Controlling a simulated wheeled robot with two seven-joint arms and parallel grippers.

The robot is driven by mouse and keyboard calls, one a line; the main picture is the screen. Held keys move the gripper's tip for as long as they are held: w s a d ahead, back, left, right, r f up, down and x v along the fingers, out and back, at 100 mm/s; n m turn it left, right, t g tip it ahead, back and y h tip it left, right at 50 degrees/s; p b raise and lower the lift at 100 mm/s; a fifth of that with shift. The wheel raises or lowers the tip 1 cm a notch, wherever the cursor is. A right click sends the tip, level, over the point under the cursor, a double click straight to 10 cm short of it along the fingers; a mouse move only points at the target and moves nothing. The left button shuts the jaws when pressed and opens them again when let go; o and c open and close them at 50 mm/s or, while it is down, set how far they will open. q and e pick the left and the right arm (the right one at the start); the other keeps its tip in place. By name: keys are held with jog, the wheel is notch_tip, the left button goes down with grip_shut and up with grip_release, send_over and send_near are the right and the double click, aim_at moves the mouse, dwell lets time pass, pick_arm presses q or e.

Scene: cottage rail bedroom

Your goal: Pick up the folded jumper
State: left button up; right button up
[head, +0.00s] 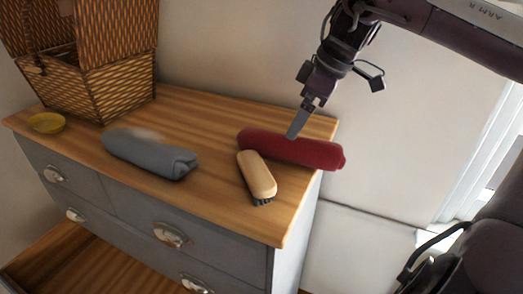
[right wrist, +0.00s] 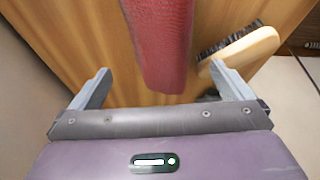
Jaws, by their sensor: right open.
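A dark red rolled, folded cloth (head: 290,149) lies along the right end of the dresser top. A blue-grey rolled, folded cloth (head: 150,155) lies further left. Which one is the jumper I cannot tell for sure. My right gripper (head: 297,125) is at the red roll, with a finger seen against its back side. In the right wrist view the red roll (right wrist: 161,45) lies between the spread fingers of my right gripper (right wrist: 160,73), with gaps on both sides. My left gripper is not in view.
A wooden brush (head: 257,176) lies just in front of the red roll; in the right wrist view it is close by the right finger. A wicker basket (head: 103,88) with raised lid and a yellow dish (head: 46,122) stand at left. A lower drawer (head: 85,265) is open.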

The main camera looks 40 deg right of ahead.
aim_at(303, 130)
jog(key=f+p, duration=0.1)
jog(key=f, duration=0.1)
jog(key=d+f, duration=0.1)
jog(key=shift+w+d+f+p, duration=0.1)
jog(key=shift+w+f+p, duration=0.1)
jog(key=shift+f+p, duration=0.2)
jog(key=a+f, duration=0.1)
jog(key=w+f+p, duration=0.1)
jog(key=f, duration=0.1)
jog(key=shift+a, duration=0.4)
jog(key=shift+w+f, duration=0.2)
jog(key=shift+f, duration=0.1)
jog(key=shift+s+d, duration=0.1)
jog(key=shift+c, duration=0.6)
jog(key=c, duration=0.9)
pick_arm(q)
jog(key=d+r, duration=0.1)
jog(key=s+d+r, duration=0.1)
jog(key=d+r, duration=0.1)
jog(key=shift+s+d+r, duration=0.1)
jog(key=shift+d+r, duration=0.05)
pick_arm(e)
jog(key=shift+r, duration=0.1)
